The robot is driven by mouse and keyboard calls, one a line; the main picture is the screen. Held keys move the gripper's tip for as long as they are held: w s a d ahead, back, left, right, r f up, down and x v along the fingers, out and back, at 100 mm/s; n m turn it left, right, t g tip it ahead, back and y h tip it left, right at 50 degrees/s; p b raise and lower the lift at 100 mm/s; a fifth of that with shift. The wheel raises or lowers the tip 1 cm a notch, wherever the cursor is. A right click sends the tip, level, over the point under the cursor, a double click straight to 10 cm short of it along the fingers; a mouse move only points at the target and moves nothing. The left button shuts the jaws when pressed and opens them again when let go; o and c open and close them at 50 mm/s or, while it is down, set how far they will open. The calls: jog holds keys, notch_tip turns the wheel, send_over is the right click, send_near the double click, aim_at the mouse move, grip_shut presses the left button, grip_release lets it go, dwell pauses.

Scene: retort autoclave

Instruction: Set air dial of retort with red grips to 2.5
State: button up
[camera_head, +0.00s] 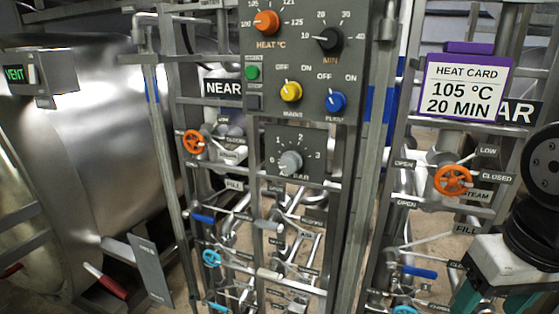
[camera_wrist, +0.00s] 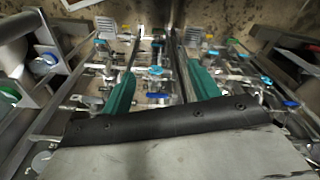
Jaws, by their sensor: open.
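A grey dial (camera_head: 290,162) sits on a dark panel (camera_head: 318,140) marked "BAR", with a scale from 0 to 3. Its pointer is too small to read with certainty. A large steel retort (camera_head: 105,130) lies at the left in the head view. A red grip (camera_head: 105,281) shows low on its front, and another red grip is partly cut off at the left edge. My gripper (camera_wrist: 162,72) has two teal fingers spread apart with nothing between them. In the head view my gripper (camera_head: 492,298) is at the lower right, well away from the dial.
Above the dial are an orange knob (camera_head: 266,22), a black knob (camera_head: 328,39), a yellow knob (camera_head: 291,91) and a blue knob (camera_head: 336,102). Orange valve wheels (camera_head: 453,181) and pipes flank the panel. A purple-edged heat card (camera_head: 466,88) reads 105 °C, 20 MIN.

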aim_at(288, 168)
jog(key=w+a+f+n+t+h, duration=0.1)
jog(key=w+f+n+t+h, duration=0.1)
jog(key=w+n+h, duration=0.55)
jog(key=w+a+f+n+t+h, duration=0.2)
jog(key=w+f+n+h, duration=0.15)
jog(key=w+n, duration=0.7)
jog(key=w+a+r+n+t+y, duration=0.25)
jog(key=a+n+t, duration=0.25)
jog(key=a+n, duration=0.35)
jog(key=w+a+r+n+t+y, duration=0.2)
jog(key=w+a+n+t+y, duration=0.2)
jog(key=a+n+t, duration=0.4)
jog(key=w+a+r+n+t+y, duration=0.2)
jog(key=w+a+n+t+y, duration=0.1)
jog(key=a+n, duration=0.55)
jog(key=shift+n, duration=0.9)
jog(key=x, duration=0.2)
jog(key=d+x, duration=0.1)
jog(key=x, duration=0.2)
jog(key=d+x, duration=0.1)
jog(key=x, duration=0.2)
jog(key=shift+f, duration=0.25)
jog(key=shift+a, duration=0.1)
jog(key=c, duration=1)
